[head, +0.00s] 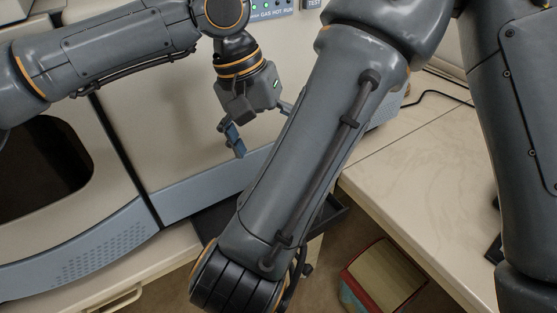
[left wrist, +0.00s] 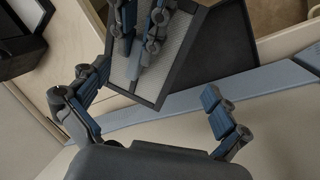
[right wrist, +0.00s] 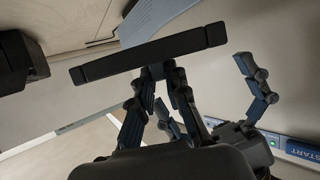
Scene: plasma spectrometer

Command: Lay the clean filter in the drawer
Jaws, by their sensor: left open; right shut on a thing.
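The filter, a pale grey mesh panel in a black frame, shows in the left wrist view (left wrist: 120,68). My right gripper (left wrist: 140,55) is shut on it; in the right wrist view the fingers meet a long black bar (right wrist: 150,53), seen edge-on. The dark drawer (left wrist: 228,45) lies behind and beside the filter, by the machine's blue-grey strip. I cannot tell whether filter and drawer touch. My left gripper (head: 262,128) is open and empty by the machine front. In the head view my right arm hides its gripper, the filter and most of the drawer (head: 213,218).
The beige machine (head: 180,130) stands behind, with a blue-grey lower strip (head: 100,245). A pale worktop (head: 420,180) lies at the right. A red-edged box (head: 385,275) is below in the gap. A START button (right wrist: 308,153) shows near my left gripper.

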